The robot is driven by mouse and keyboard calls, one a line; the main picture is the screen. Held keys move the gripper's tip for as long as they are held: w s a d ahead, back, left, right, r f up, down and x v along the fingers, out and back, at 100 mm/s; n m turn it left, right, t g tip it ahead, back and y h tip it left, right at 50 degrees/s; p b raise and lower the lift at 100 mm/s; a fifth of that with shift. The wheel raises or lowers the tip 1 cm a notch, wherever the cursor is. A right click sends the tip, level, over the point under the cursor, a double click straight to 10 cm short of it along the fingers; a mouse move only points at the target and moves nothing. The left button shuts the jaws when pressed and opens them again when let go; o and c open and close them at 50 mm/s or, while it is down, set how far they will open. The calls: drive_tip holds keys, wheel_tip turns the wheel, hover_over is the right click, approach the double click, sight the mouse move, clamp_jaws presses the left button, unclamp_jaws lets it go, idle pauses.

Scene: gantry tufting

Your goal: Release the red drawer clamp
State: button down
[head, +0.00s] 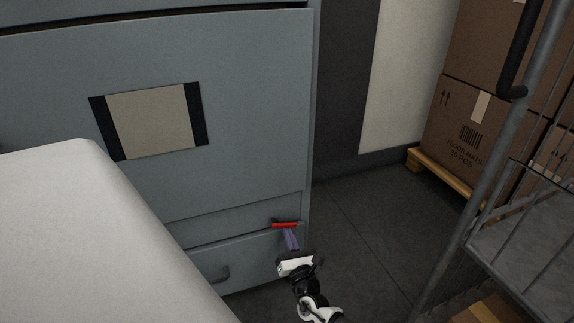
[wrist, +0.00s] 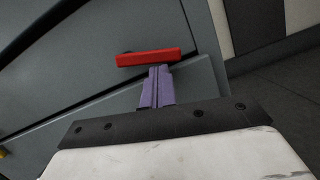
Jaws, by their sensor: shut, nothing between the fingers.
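The red drawer clamp (head: 285,225) is a short bar on the grey cabinet front, near its lower right edge above the bottom drawer (head: 235,262). In the wrist view the red clamp (wrist: 149,58) lies nearly level, just beyond my fingertips. My gripper (head: 290,236) has purple fingers, pressed together with nothing between them. In the wrist view the fingers (wrist: 158,72) point at the underside of the clamp, right of its middle. I cannot tell whether they touch it.
A white rounded surface (head: 85,230) fills the lower left. A metal cage cart (head: 490,210) stands at right, before cartons (head: 470,130) on a wooden pallet (head: 440,172). Dark floor (head: 360,220) between cabinet and cart is clear.

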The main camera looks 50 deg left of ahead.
drive_tip(key=shift+w+d+r+n, duration=0.1)
drive_tip(key=shift+w+r+n, duration=0.15)
drive_tip(key=shift+n, duration=0.65)
drive_tip(key=shift+r, duration=0.15)
drive_tip(key=shift+w+r, duration=0.15)
drive_tip(key=shift+w, duration=0.05)
drive_tip(key=shift+d, duration=0.15)
drive_tip(key=p+v, duration=0.1)
drive_tip(key=v, duration=1.2)
drive_tip(key=shift+d, duration=0.35)
